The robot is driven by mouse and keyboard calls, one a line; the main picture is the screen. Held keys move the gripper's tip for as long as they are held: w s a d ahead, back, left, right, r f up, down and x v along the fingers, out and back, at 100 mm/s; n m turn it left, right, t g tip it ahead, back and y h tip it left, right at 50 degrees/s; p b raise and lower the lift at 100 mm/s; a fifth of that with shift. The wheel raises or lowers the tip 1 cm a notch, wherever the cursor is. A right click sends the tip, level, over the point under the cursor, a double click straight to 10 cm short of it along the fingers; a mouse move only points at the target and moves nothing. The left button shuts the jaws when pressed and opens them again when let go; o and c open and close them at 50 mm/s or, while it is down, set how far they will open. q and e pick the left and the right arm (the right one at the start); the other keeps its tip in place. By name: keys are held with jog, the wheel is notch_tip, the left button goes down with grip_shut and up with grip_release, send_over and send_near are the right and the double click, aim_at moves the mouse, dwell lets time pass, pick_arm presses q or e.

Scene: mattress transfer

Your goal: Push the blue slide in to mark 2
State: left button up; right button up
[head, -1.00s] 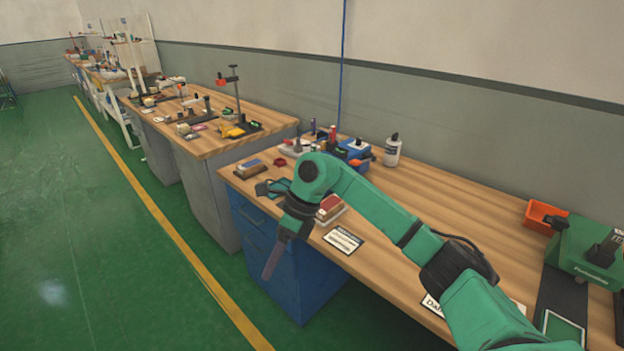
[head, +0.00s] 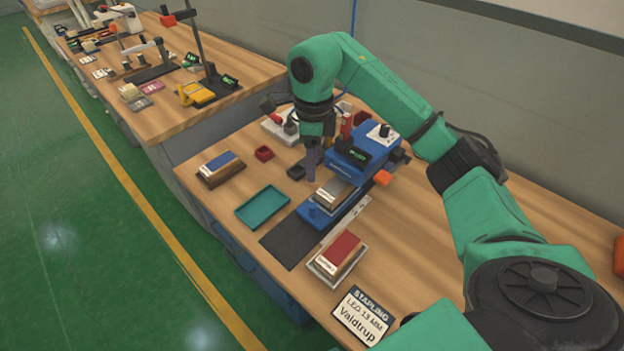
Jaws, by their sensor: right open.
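The blue slide (head: 313,214) sits in front of the blue stapling machine (head: 352,160), with a small layered block (head: 333,194) on it. A pale marked strip (head: 350,213) runs along its right side; its marks are too small to read. My right gripper (head: 311,172) points down just behind and left of the slide, beside the machine. Its fingers are seen nearly edge-on; it is open, with nothing visible between them. I cannot tell whether it touches anything. My left gripper is not in view.
A teal tray (head: 262,207), a blue-topped block (head: 221,168) and a small red box (head: 263,153) lie to the left. A red-topped block (head: 338,255) and a Stapling sign (head: 362,316) are in front. A dark mat (head: 287,243) lies before the slide.

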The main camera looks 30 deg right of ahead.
send_over(313, 204)
jog(key=s, duration=0.1)
notch_tip(313, 204, down, 5)
jog(key=f, duration=0.4)
jog(key=shift+w+f, duration=0.1)
jog(key=shift+w, duration=0.1)
jog(key=f+p, duration=0.1)
jog(key=f, duration=0.2)
jog(key=shift+w+f, duration=0.15)
jog(key=shift+w, duration=0.05)
jog(key=shift+s+a+f, duration=0.1)
jog(key=shift+f, duration=0.25)
grip_shut()
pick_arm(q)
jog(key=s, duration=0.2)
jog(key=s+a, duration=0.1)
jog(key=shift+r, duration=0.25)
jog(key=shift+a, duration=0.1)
